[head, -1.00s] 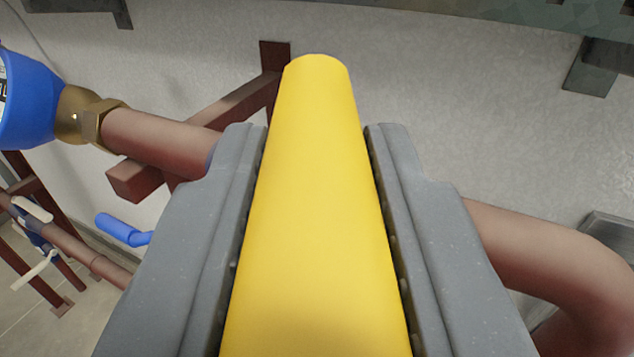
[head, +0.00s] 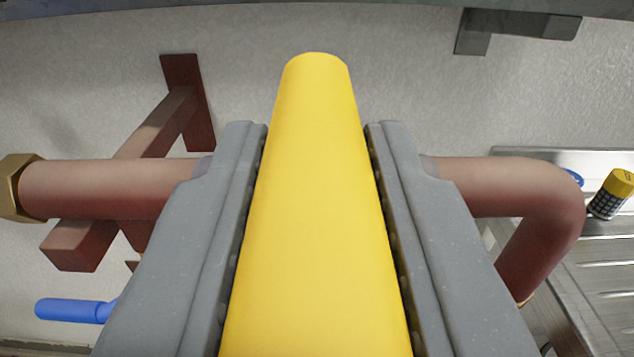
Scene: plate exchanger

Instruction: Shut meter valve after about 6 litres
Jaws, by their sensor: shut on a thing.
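A yellow lever handle (head: 315,200) runs up the middle of the head view, its rounded end at the top. My gripper (head: 315,140) is shut on it, one grey jaw against each side. A reddish-brown pipe (head: 110,188) runs across behind the handle and jaws. It bends downward at the right. The valve body is hidden behind the handle and gripper. The blue meter is not in view now; only the brass nut (head: 18,187) on the pipe shows at the left edge.
A brown wall bracket (head: 150,130) holds the pipe at left. A blue lever (head: 72,310) is at lower left. At right is a ribbed metal drainer (head: 595,260) with a yellow-capped dark item (head: 612,195). A dark bracket (head: 515,28) hangs at upper right.

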